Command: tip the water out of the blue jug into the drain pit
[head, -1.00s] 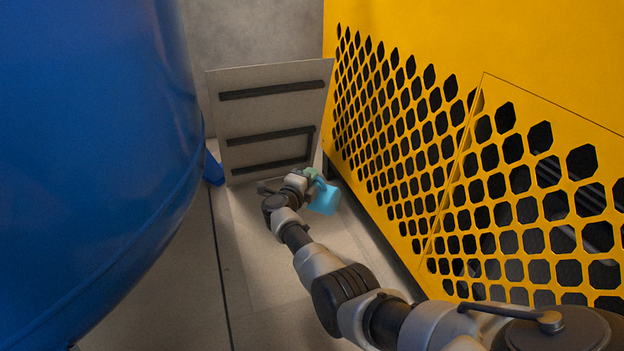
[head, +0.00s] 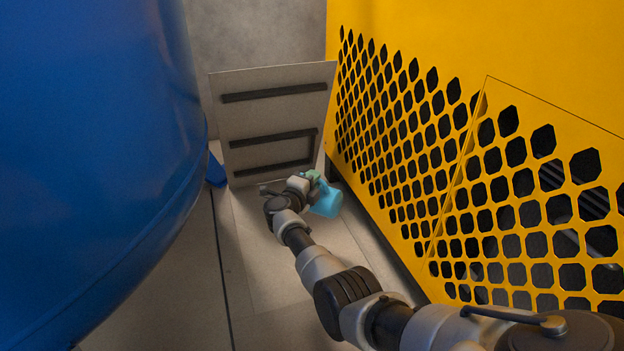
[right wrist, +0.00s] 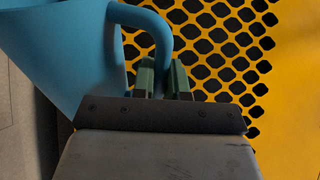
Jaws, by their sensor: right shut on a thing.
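The light blue jug (head: 327,203) hangs low in front of the upright panel, close to the yellow housing. It looks tilted in the head view. My right gripper (head: 313,178) is shut on its handle. In the right wrist view the jug (right wrist: 75,60) fills the upper left, and the green fingers (right wrist: 163,80) close around the handle. The water and the inside of the jug are hidden. I cannot make out the drain pit's opening; my arm and the jug cover part of that floor. My left gripper is not in view.
A grey panel with dark bars (head: 270,110) stands upright behind the jug. A yellow perforated housing (head: 450,170) walls off the right side. A large blue tank (head: 90,150) bulges in from the left. Bare floor (head: 185,285) lies between tank and arm.

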